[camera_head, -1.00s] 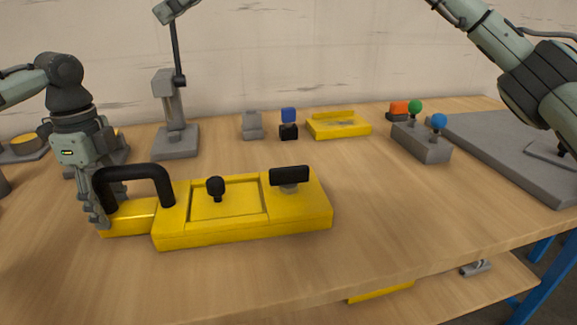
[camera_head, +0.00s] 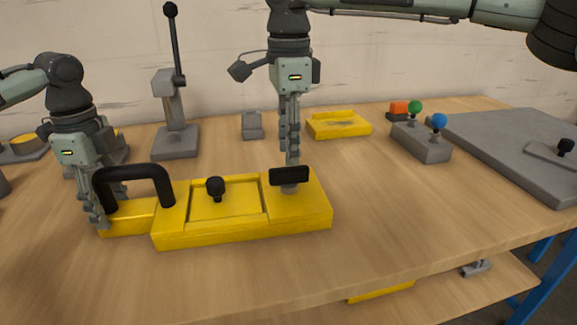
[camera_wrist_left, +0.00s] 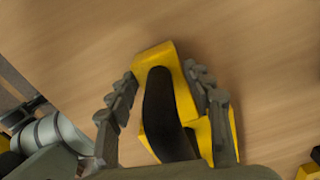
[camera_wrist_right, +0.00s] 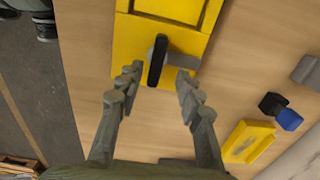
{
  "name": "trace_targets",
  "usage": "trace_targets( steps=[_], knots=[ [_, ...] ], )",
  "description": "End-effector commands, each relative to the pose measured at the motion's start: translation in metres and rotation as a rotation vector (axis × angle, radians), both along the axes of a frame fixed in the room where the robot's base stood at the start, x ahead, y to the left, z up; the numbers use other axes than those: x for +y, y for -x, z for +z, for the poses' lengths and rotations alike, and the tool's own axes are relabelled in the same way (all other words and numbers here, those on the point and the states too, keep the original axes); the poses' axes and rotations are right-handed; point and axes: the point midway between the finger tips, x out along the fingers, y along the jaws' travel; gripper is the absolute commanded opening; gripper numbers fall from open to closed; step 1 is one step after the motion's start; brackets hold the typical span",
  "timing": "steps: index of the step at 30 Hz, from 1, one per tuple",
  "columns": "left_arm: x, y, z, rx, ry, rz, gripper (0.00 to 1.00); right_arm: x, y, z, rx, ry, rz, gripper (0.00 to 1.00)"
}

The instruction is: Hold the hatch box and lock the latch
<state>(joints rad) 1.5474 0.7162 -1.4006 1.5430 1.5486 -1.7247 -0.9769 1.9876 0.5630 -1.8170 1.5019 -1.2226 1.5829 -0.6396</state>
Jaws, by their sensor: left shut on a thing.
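The yellow hatch box (camera_head: 240,233) lies on the table with a black arched handle (camera_head: 134,172) at its left end. Its lid panel has a small black knob (camera_head: 215,187). The black latch (camera_head: 289,176) sits at its right end on a grey stub. My left gripper (camera_head: 100,215) is shut on the box's left end; in the left wrist view its fingers flank the yellow end (camera_wrist_left: 160,58) under the handle. My right gripper (camera_head: 291,160) points down just behind the latch. In the right wrist view its fingers are open, with the latch (camera_wrist_right: 157,60) just beyond and between the tips, apparently not gripped.
A grey lever stand (camera_head: 175,135) and a small grey block (camera_head: 252,125) stand behind the box. A yellow tray (camera_head: 339,125) and a grey block with coloured knobs (camera_head: 421,143) are to the right. The table in front of the box is clear.

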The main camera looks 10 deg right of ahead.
Motion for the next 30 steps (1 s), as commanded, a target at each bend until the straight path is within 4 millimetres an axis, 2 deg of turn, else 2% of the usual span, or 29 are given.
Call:
trace_targets(
  steps=[3,9,20,29,30],
  knots=[
    [0.0,0.001,0.0,0.002,-0.001,-0.004,0.01,0.0,0.001,-0.022,0.002,0.0,0.0,0.36],
    [0.0,0.001,-0.001,0.002,-0.001,-0.004,0.01,0.0,0.0,-0.044,0.001,-0.001,-0.001,0.36],
    [0.0,0.001,-0.001,0.003,-0.001,-0.004,0.0,0.001,0.0,-0.049,0.0,-0.003,-0.001,0.36],
    [0.0,0.001,-0.001,0.003,-0.001,-0.006,0.01,0.0,0.0,-0.049,-0.001,-0.003,-0.001,0.0],
    [0.0,0.001,-0.001,0.003,-0.001,-0.006,0.01,0.0,-0.001,-0.049,-0.002,-0.003,-0.001,0.0]
  ],
)
